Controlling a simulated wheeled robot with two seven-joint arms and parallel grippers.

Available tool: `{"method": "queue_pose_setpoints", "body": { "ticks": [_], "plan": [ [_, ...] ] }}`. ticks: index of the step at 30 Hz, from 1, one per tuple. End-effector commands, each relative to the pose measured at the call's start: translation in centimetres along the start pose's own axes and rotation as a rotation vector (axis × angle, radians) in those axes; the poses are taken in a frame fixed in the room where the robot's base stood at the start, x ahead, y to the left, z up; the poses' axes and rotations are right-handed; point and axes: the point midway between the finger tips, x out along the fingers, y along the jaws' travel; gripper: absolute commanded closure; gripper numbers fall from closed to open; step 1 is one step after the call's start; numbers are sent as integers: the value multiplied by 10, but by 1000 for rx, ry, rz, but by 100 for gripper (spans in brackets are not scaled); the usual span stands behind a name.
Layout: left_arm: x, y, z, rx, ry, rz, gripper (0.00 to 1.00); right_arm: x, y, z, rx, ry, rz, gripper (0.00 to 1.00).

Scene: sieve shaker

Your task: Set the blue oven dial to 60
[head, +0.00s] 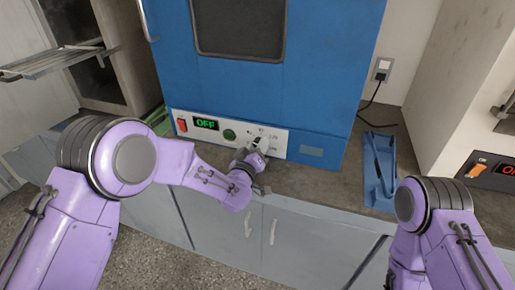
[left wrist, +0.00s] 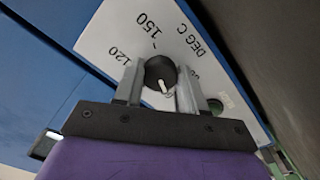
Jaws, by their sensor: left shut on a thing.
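The blue oven (head: 225,75) stands on the counter with a white control panel (head: 278,138) along its lower front. Its display (head: 206,123) reads OFF in green. My left gripper (head: 257,147) is at the panel, shut on the dark round dial (left wrist: 159,70), with one finger on each side of it. In the left wrist view, a white pointer mark on the dial points down and slightly right in the picture. Around the dial I read 120, 150 and DEG C. Other numbers are hidden by the fingers or too small to read. My right gripper is not in view.
A red switch (head: 182,125) and a green round button (head: 229,134) sit left of the dial. A blue tray (head: 379,170) lies on the counter to the right, near a wall socket (head: 382,70) with a black cable. A pale appliance (head: 470,90) stands far right.

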Motion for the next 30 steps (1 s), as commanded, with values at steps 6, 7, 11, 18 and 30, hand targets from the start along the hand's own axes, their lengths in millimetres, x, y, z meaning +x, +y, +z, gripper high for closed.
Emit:
{"method": "queue_pose_setpoints", "body": {
  "ticks": [6,7,11,18,30],
  "plan": [
    [0,0,0,81,-1,0,91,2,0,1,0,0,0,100],
    [0,0,0,87,-1,0,91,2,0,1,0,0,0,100],
    [0,0,0,106,0,0,91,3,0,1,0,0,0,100],
    [0,0,0,114,0,0,91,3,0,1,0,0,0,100],
    [0,0,0,112,0,0,34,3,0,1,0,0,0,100]
  ]
}}
